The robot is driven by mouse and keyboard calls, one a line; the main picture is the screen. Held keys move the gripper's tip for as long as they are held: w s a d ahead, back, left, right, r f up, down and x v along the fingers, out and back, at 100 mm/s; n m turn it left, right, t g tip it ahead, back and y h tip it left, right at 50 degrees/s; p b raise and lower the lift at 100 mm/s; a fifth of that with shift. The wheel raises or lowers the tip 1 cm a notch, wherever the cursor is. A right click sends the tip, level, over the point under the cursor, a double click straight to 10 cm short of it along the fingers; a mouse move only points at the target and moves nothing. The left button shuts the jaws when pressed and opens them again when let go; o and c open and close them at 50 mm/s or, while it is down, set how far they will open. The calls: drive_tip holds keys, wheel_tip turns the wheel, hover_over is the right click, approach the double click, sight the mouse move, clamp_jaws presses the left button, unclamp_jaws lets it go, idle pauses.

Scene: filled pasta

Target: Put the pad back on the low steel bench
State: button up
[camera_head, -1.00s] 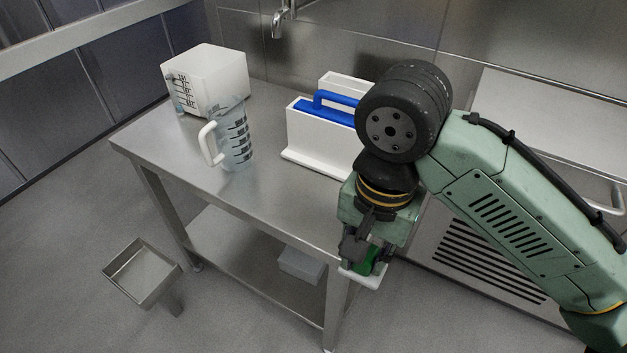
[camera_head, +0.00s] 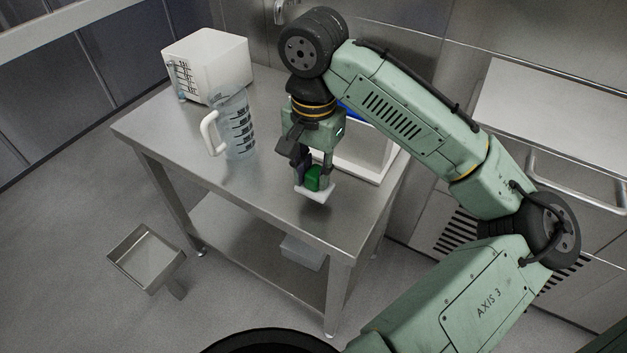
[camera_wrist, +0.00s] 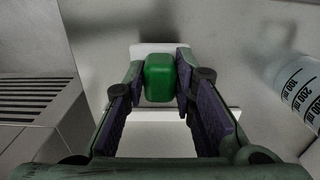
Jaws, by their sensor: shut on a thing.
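The pad is a white plate with a green grip block (camera_head: 313,178); it also shows in the wrist view (camera_wrist: 160,78). My gripper (camera_head: 312,172) is shut on the green block, with a purple-faced finger (camera_wrist: 185,80) on its right side. The white plate hangs below the fingers, roughly level. The steel bench (camera_head: 265,195) has its top beneath the pad, which is over the right part near the front edge. A small gap seems to remain under the plate, but its height is hard to tell.
A clear measuring jug (camera_head: 236,130) and a white container (camera_head: 210,62) stand at the bench's left. A white holder (camera_head: 365,160) with a blue-handled item is behind my arm. The bench's front middle is bare. A steel tray on a post (camera_head: 145,255) stands at front left.

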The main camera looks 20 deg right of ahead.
sight(313, 184)
drive_tip(key=shift+f, duration=1.75)
clamp_jaws()
drive_tip(key=o, duration=1)
unclamp_jaws()
drive_tip(key=shift+o, duration=0.2)
wheel_tip(313, 184, up, 12)
drive_tip(key=shift+r, duration=0.1)
